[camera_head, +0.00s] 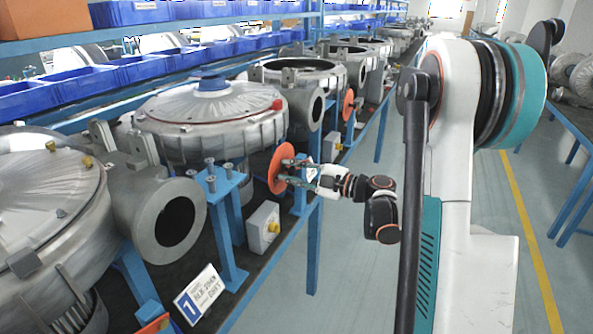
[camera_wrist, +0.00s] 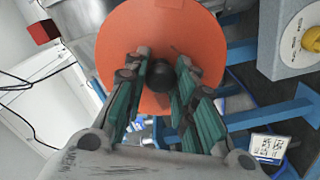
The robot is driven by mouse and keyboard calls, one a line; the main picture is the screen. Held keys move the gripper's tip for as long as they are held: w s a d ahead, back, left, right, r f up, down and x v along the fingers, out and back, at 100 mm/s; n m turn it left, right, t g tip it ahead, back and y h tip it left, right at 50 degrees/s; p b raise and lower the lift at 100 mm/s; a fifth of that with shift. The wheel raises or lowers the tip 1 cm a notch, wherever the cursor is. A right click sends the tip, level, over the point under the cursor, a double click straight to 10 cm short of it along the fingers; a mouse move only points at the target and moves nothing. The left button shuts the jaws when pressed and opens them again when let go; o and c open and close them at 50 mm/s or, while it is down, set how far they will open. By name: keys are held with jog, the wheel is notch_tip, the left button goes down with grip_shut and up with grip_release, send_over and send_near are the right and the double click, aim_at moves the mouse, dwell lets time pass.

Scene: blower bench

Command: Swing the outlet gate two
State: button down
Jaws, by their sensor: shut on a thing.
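The outlet gate (camera_head: 281,168) is an orange disc at the front right of the middle blower (camera_head: 210,115). In the wrist view the gate (camera_wrist: 120,45) fills the upper middle, with a dark round knob (camera_wrist: 160,76) on its face. My gripper (camera_head: 288,170) is at the disc from the right. In the wrist view my gripper (camera_wrist: 160,78) has its green-padded fingers on both sides of the knob, shut on it. I cannot tell how far the disc covers an opening behind it.
A nearer blower with an open round outlet (camera_head: 180,220) stands at left, with a sign marked 1 (camera_head: 200,295). A blue stand (camera_head: 225,220) and a grey box (camera_head: 263,227) are close to the gate. The aisle floor (camera_head: 350,270) is clear.

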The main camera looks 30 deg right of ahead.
jog(key=shift+s+a+f, duration=0.1)
jog(key=shift+s+f, duration=0.05)
jog(key=shift+f, duration=0.2)
jog(key=c, duration=1.3)
grip_release()
jog(key=shift+s+d+r, duration=0.1)
jog(key=shift+s+d, duration=0.05)
jog(key=shift+d, duration=0.05)
jog(key=v, duration=1.1)
jog(key=shift+s, duration=0.2)
jog(key=shift+d, duration=0.1)
